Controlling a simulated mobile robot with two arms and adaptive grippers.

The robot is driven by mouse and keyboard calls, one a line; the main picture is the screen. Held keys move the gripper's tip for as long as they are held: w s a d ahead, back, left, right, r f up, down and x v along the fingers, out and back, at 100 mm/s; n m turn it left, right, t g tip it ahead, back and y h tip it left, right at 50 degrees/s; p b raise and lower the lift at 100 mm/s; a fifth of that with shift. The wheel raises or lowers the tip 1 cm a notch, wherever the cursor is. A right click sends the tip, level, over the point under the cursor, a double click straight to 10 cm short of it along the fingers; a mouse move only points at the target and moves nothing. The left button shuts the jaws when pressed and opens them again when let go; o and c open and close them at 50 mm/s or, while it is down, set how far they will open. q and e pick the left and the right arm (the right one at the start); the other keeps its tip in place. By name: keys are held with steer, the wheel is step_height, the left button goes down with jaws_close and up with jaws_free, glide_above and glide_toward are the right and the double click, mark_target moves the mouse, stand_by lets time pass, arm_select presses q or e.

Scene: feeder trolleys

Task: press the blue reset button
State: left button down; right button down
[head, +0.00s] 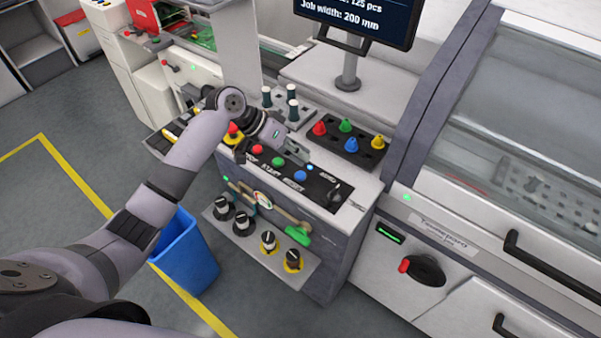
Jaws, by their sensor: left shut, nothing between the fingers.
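The blue reset button (300,175) sits on the dark sloped button panel (316,188) at the front of the console. It is right of a green button (278,161) and a red button (257,149), and left of a black rotary switch (336,191). My left gripper (303,158) is shut and empty. Its fingertips show just behind and above the blue button in the picture, apart from it as far as I can tell. The blue button is in plain view. My right gripper is not in view.
Behind the panel, a black tray (373,156) holds coloured knobs, one blue. Dark-green-and-white bottle-like pieces (291,91) stand near my wrist. Below are a shelf of black knobs (261,253) and a green-handled lever (298,236). A blue bin (184,258) stands on the floor. A monitor (362,20) rises behind.

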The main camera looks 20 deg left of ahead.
arm_select(q)
steer(key=shift+h, duration=0.4)
steer(key=w+r, duration=0.1)
steer(key=w+a+r, duration=0.1)
steer(key=r, duration=0.1)
steer(key=shift+w+r, duration=0.15)
steer(key=b, duration=0.7)
glide_above(300, 172)
step_height(300, 172, down, 7)
steer(key=shift+f, duration=0.95)
